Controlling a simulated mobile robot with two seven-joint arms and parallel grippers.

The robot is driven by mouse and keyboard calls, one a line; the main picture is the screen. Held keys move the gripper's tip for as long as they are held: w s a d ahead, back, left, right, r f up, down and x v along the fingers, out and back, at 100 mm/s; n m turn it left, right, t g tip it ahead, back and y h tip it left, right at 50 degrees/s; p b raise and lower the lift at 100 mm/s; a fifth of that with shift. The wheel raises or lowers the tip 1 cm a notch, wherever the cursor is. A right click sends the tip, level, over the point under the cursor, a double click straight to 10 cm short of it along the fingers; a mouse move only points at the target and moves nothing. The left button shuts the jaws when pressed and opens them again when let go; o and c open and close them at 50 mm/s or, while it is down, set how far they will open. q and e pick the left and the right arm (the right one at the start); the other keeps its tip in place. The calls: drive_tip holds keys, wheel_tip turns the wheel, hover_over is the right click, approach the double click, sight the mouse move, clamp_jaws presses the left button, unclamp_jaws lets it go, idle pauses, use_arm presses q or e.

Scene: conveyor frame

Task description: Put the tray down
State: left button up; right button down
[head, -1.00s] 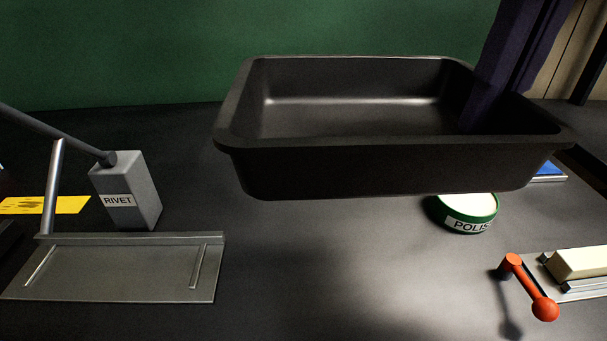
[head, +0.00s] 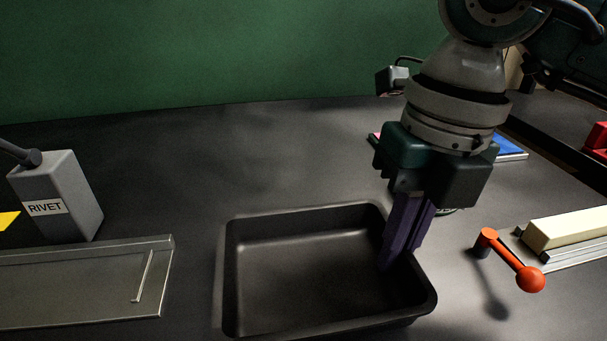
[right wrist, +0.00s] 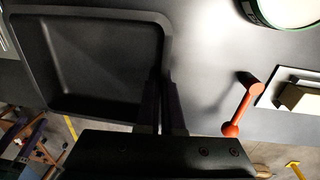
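The dark, empty tray (head: 228,270) is low over or on the grey worktop in the head view, its near edge by the bottom of the picture. I cannot tell whether its base touches the worktop. My right gripper (head: 405,252) points down at the tray's right wall, with one finger inside and one outside. It is shut on that wall. In the right wrist view, the tray (right wrist: 95,15) fills the upper left and the fingers (right wrist: 162,100) close over its right rim.
A grey RIVET block (head: 60,200) and a flat metal plate (head: 85,285) lie left of the tray. An orange-red handle (head: 508,262) and a cream bar (head: 570,228) are on the right.

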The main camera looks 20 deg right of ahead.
drive_tip(key=shift+f, duration=0.35)
drive_tip(key=c, duration=1.5)
unclamp_jaws()
drive_tip(key=o, duration=0.4)
drive_tip(key=shift+o, duration=0.2)
drive_tip(key=shift+r, duration=0.1)
drive_tip(key=shift+r, duration=0.35)
wheel_tip(320, 180, up, 11)
drive_tip(key=d+p, duration=0.1)
drive_tip(key=p, duration=0.1)
drive_tip(key=shift+r+p, duration=0.2)
drive_tip(key=shift+p, duration=0.1)
drive_tip(key=shift+s+d, duration=0.1)
